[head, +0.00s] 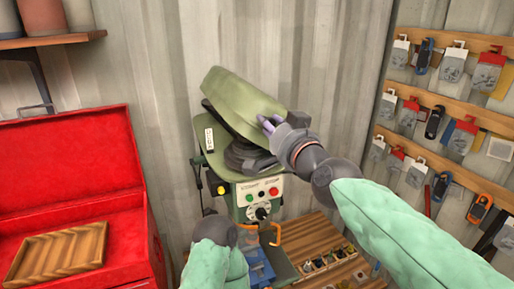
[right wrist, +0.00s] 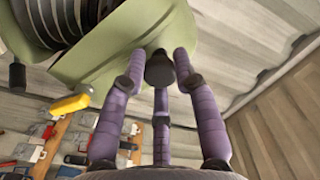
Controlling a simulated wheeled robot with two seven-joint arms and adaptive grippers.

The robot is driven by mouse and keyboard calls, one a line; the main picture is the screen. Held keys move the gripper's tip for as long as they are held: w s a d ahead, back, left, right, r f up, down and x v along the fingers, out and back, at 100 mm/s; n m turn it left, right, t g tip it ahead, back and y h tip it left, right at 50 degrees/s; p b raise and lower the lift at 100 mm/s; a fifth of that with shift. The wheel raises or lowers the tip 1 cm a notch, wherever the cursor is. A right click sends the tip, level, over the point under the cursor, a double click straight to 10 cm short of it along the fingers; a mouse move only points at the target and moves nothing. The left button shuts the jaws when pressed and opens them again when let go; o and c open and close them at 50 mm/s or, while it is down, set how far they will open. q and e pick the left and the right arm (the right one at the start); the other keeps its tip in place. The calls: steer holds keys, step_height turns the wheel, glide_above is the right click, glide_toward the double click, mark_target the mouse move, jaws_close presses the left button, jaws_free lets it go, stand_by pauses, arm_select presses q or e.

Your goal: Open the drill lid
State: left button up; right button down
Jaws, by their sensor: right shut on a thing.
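The olive-green drill lid (head: 240,100) is tilted up at an angle on top of the drill, with a gap showing dark parts beneath it. My right gripper (head: 268,124) is at the lid's right edge. In the right wrist view its purple fingers (right wrist: 160,78) are shut around a dark knob (right wrist: 159,66) on the lid (right wrist: 140,35). Black ribbed pulleys (right wrist: 55,20) show beside the lid there. The drill's front panel (head: 260,198) has coloured buttons and a dial. My left arm's dark wrist (head: 215,230) is low in front of the drill; its fingers are not clear.
A red toolbox (head: 75,160) with a wooden tray (head: 60,250) stands open at left. A wooden bench (head: 315,240) with small parts lies below the drill. Racks of hanging tools (head: 440,120) line the right wall. A shelf (head: 50,41) with pots is at upper left.

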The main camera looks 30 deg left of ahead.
steer(key=w+d+r+m+b, duration=0.1)
steer(key=w+d+m+b, duration=0.1)
steer(key=w+d+m, duration=1)
steer(key=shift+w+r, duration=0.25)
steer(key=shift+w, duration=0.95)
steer(key=shift+d, duration=0.15)
steer(key=c, duration=1)
jaws_free()
steer(key=shift+o, duration=0.2)
